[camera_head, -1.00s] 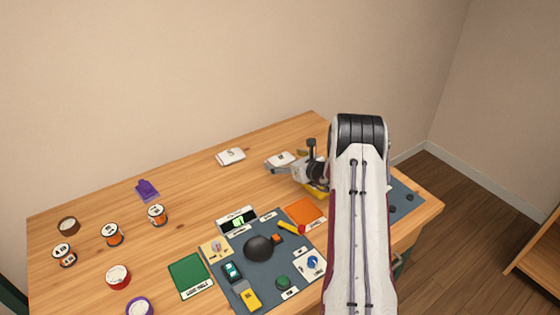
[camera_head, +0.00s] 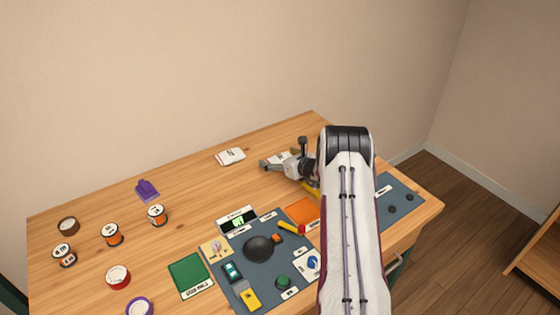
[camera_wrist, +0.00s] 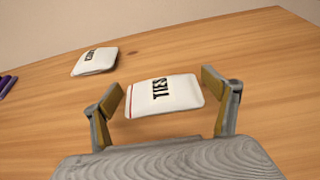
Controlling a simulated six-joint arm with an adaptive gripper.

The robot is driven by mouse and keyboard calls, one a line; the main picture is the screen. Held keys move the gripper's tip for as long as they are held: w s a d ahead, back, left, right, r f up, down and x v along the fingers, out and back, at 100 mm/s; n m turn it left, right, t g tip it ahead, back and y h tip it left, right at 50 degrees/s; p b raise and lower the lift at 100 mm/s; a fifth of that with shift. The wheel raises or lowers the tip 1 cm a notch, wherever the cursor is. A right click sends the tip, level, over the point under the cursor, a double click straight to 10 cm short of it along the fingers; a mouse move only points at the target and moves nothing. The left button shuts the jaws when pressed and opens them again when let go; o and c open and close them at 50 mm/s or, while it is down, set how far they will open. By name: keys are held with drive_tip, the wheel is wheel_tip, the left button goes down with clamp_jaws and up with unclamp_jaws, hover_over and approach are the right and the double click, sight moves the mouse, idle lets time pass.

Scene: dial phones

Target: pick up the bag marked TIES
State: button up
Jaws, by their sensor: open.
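The white bag marked TIES (camera_wrist: 165,96) lies flat on the table in the wrist view, with a red line along its left edge. My gripper (camera_wrist: 166,100) is open, with one finger to the left of the bag and one to the right. The bag shows between the fingers, and I see no clear contact. In the head view, my gripper (camera_head: 277,169) is low over the back of the table, and it covers much of the TIES bag (camera_head: 279,157).
A second white bag (camera_head: 231,156) lies to the left; it also shows in the wrist view (camera_wrist: 95,61), its label unclear. A purple object (camera_head: 147,190) and several spools stand further left. A dark mat (camera_head: 240,272) with a phone and dials lies in front.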

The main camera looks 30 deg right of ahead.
sight(279, 155)
drive_tip(key=c, duration=1.2)
drive_tip(key=shift+r, duration=0.1)
drive_tip(key=shift+r, duration=4.9)
